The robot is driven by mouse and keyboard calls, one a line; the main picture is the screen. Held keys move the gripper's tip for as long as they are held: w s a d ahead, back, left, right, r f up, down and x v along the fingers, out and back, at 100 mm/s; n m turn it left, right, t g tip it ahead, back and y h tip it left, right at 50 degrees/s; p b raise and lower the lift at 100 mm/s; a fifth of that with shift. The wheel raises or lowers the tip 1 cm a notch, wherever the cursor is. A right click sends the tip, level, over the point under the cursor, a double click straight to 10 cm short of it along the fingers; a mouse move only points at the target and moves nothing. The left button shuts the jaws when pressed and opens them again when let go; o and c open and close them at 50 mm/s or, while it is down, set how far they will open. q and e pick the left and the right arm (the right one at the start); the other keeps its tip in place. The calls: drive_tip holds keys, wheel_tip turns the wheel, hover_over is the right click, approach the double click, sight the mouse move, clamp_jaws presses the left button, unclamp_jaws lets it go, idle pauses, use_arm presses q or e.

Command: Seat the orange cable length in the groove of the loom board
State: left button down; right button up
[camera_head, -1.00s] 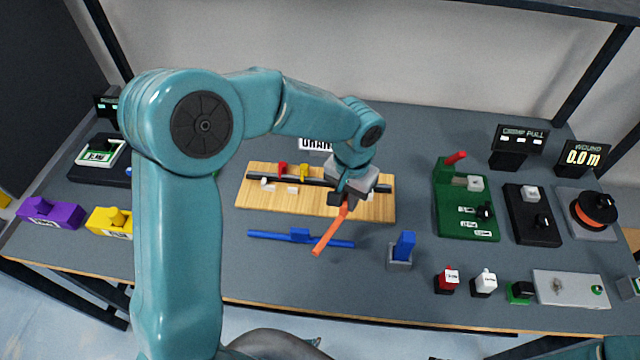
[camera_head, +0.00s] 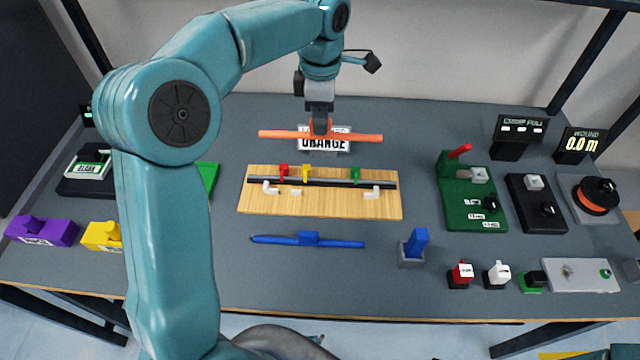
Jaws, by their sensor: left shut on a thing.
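The orange cable length (camera_head: 358,137) is held level, running left to right, in front of the "ORANGE" sign in the picture. My left gripper (camera_head: 320,128) points down and is shut on it near its middle. The wooden loom board (camera_head: 330,205) lies on the table below it in the picture, with a dark groove strip (camera_head: 330,182) along its length. Red, yellow and green clips stand along the strip, and white hooks sit in front of it. The cable is raised and apart from the board. My right gripper is not in view.
A green press (camera_head: 472,205) and a black box (camera_head: 532,215) stand further right. Purple (camera_head: 42,231) and yellow (camera_head: 102,236) blocks are at left.

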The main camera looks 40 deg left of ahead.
use_arm(q)
wheel_tip(320, 180, down, 18)
drive_tip(key=shift+w+d+f, duration=0.1)
drive_tip(key=shift+f, duration=0.1)
drive_tip(key=shift+r, duration=0.15)
drive_tip(key=shift+s, duration=0.2)
drive_tip(key=c, duration=1.1)
unclamp_jaws()
drive_tip(key=shift+w+f, duration=0.15)
drive_tip(key=shift+f, duration=0.1)
drive_tip(key=shift+r, duration=0.1)
